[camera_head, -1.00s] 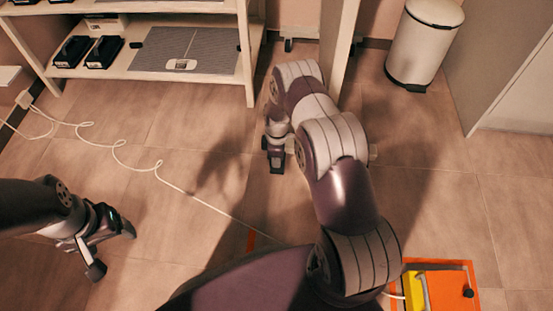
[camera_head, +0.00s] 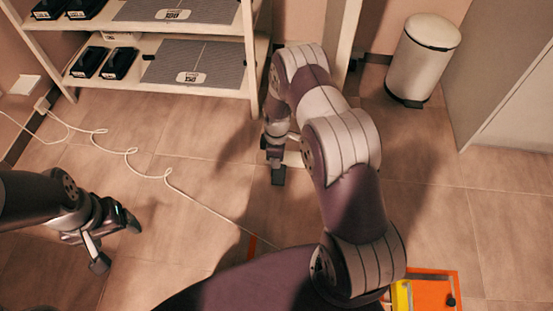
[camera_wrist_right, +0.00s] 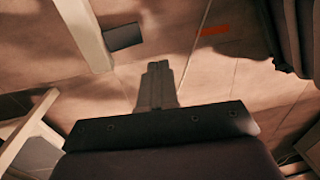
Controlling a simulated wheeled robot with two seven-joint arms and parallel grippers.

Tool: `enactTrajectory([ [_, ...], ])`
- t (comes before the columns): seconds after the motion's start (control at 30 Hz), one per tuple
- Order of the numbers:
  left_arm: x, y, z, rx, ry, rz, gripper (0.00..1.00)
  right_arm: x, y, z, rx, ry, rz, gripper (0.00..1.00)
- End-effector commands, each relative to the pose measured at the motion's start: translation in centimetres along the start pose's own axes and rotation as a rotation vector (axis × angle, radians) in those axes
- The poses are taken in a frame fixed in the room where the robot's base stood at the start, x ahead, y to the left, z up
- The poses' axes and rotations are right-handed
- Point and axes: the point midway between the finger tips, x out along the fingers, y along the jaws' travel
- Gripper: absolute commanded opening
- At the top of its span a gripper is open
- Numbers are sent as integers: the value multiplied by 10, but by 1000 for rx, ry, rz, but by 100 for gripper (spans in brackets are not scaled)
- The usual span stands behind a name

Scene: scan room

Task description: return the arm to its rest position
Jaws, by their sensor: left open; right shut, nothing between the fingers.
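My right arm reaches forward over the floor in the head view, bent at the elbow. Its gripper (camera_head: 277,173) hangs low in front of the shelf, with nothing seen in it. In the right wrist view the two fingers of the right gripper (camera_wrist_right: 157,72) lie together, shut and empty, above the floor. My left gripper (camera_head: 118,243) is at the left side of the head view, low over the bare floor. It is open and holds nothing.
A shelf (camera_head: 150,45) with black devices and grey panels stands at the back left. A white bin (camera_head: 423,55) stands at the back right beside a cabinet. A white cable (camera_head: 205,205) crosses the floor. An orange case (camera_head: 435,288) with a yellow part lies at the lower right.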

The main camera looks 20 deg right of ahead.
Motion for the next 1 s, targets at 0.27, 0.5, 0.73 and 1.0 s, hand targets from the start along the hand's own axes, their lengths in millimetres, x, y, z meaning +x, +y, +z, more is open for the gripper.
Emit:
enactTrajectory([
  [0.27, 0, 0, 0, 0, 0, 0, 77, 1, 0, 0, 0, 0, 0, 0],
  [0.5, 0, 0, 0, 0, 0, 0, 77, 1, 0, 0, 33, 0, 0, 0],
  [0.73, -6, 0, -1, 0, 0, 0, 77, -28, -55, 23, 550, -69, -60, 0],
  [1.0, -31, 0, -4, 0, 0, 0, 77, -175, -142, 40, 994, -42, 23, 0],
])
